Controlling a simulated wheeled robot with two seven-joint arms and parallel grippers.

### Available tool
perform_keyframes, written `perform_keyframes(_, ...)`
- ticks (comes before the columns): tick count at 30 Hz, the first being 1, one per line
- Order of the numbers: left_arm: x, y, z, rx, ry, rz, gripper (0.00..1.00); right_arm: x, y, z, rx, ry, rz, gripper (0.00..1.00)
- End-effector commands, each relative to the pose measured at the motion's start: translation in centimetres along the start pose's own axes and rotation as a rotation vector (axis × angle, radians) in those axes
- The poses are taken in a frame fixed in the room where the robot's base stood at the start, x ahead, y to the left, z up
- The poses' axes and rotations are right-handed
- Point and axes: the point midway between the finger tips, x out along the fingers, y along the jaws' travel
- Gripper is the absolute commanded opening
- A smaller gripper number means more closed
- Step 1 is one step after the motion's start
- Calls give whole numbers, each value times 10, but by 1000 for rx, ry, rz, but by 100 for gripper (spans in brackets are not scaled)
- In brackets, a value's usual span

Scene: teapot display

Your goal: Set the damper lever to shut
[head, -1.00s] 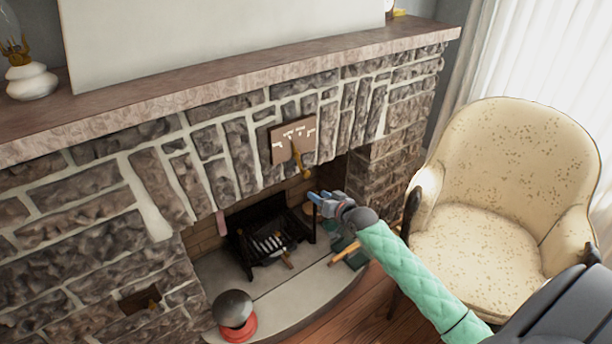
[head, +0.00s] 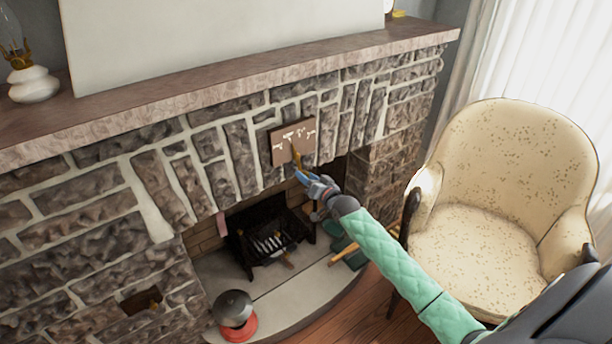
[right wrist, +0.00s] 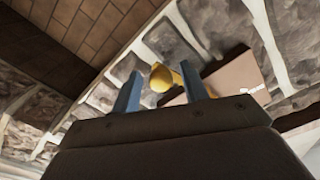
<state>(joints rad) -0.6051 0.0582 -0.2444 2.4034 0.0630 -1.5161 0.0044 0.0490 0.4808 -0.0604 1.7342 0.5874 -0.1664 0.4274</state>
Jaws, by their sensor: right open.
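The damper plate (head: 284,150), a brown panel with white lettering, is fixed to the stone front above the firebox. The brass damper lever (head: 296,155) hangs from it; its lower end is partly hidden by my right gripper (head: 302,175). In the right wrist view the lever's round yellow knob (right wrist: 161,78) shows between the two blue fingers of my right gripper (right wrist: 160,84), which are open. Whether either finger touches the knob I cannot tell. The plate (right wrist: 238,76) shows behind to the right. My left gripper is not in view.
A cream armchair (head: 500,190) stands close on the right. The mantel (head: 230,85) juts out above the plate. A grey-and-red round object (head: 235,310) sits on the hearth.

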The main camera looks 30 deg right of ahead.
Motion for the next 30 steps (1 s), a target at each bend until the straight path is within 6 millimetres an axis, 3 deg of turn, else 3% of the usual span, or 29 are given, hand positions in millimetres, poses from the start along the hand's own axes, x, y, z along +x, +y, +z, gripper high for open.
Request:
perform_keyframes(13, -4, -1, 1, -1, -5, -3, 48, 9, 0, 0, 0, 0, 0, 44)
perform_keyframes(14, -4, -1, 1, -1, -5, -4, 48, 9, 0, 0, 0, 0, 0, 42)
perform_keyframes(18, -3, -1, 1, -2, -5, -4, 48, 9, 0, 0, 0, 0, 0, 15)
perform_keyframes(21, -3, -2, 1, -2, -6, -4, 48, 9, 0, 0, 0, 0, 0, 0)
perform_keyframes(30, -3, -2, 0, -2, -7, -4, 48, 9, 2, -3, -30, 1, 0, 0)
